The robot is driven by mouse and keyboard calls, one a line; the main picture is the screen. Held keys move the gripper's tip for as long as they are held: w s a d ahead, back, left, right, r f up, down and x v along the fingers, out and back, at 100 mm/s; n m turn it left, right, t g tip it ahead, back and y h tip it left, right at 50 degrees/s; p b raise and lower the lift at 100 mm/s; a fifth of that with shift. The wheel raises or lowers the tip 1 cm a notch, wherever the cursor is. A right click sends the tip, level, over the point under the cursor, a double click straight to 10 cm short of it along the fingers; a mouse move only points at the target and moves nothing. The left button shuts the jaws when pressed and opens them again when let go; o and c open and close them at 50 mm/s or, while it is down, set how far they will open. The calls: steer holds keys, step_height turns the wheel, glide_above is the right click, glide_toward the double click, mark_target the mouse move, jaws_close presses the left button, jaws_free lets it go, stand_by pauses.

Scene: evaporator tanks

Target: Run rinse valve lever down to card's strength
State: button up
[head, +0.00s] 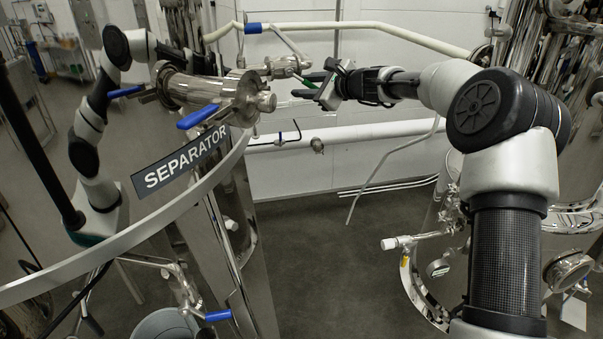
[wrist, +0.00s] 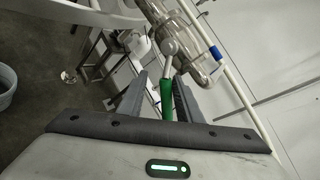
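A green lever handle (head: 315,76) shows just left of my gripper (head: 322,88) in the head view, by the steel valve piping at the top middle. In the wrist view, the green handle (wrist: 166,98) lies between the two fingers of my gripper (wrist: 157,98). A gap shows between it and the left finger, and it is close to or touching the right finger. The fingers are apart. The handle's grey stem runs up to a steel valve (wrist: 182,40). A pale card (head: 574,312) hangs at the lower right; no writing on it is readable.
A steel tank with a SEPARATOR sign (head: 187,159) stands at left. Blue-handled levers sit nearby, one on the steel fitting (head: 197,117) above the sign. A white pipe (head: 345,133) crosses the wall below my gripper. Floor between the tanks (head: 330,250) is clear.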

steer(key=s+a+f+m+y+b, duration=0.1)
steer(key=a+f+m+y+b, duration=0.25)
steer(key=m, duration=0.25)
steer(key=s+a+r+b+v, duration=0.1)
steer(key=v, duration=1.7)
steer(key=s+a+f+n+g+h+b, duration=0.1)
steer(key=s+a+f+n+g+h, duration=0.1)
steer(key=s+f+n, duration=0.4)
steer(key=s+a+f+n+g+h+b, duration=0.2)
steer(key=s+a+f+n+g+h, duration=0.1)
steer(key=s+a+n, duration=0.4)
steer(key=shift+s+a+f+n+g, duration=0.15)
steer(key=shift+s+f+n+g, duration=0.25)
steer(key=shift+s+f, duration=1.1)
steer(key=shift+s+r, duration=0.15)
